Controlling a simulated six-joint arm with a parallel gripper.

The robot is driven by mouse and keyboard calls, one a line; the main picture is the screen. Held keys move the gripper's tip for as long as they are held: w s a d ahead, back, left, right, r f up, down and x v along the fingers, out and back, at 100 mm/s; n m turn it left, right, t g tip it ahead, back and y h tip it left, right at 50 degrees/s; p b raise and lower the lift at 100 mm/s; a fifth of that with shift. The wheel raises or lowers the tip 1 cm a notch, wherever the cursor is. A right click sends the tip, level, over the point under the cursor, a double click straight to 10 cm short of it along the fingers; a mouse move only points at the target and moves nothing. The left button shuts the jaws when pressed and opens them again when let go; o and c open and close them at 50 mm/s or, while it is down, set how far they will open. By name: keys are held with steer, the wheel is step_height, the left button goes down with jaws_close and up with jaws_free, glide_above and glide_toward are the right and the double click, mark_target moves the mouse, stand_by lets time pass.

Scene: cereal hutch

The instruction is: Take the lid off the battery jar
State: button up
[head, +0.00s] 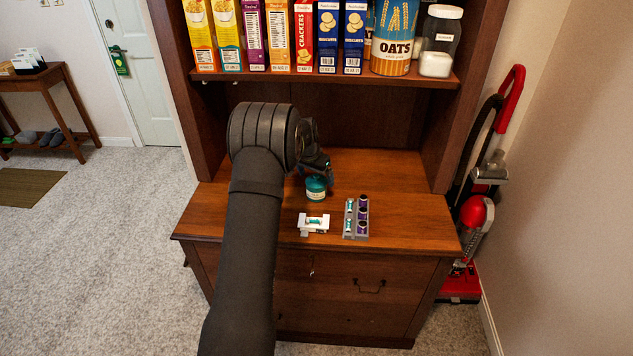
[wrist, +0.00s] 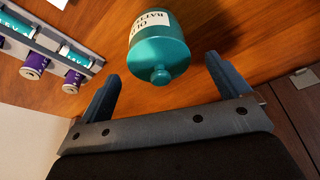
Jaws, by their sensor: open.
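The battery jar (head: 316,191) is a small teal jar with a pale label, standing on the wooden counter. Its teal lid (wrist: 161,61) with a round knob is on it, seen from above in the wrist view. My gripper (wrist: 160,80) is open, its two dark fingers apart, with the jar's knob just beyond and between the fingertips. Nothing is held, and I see no contact with the lid. In the head view my gripper (head: 322,170) is just behind and above the jar, partly hidden by my wrist.
A grey battery holder (head: 348,233) with purple and teal cells stands right of the jar. A white device (head: 314,224) with a teal cell lies in front. The counter's right side is clear.

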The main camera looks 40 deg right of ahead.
steer(key=shift+d+f, duration=0.1)
steer(key=shift+f, duration=0.15)
steer(key=c, duration=1)
steer(key=shift+c, duration=0.2)
steer(key=shift+r, duration=0.15)
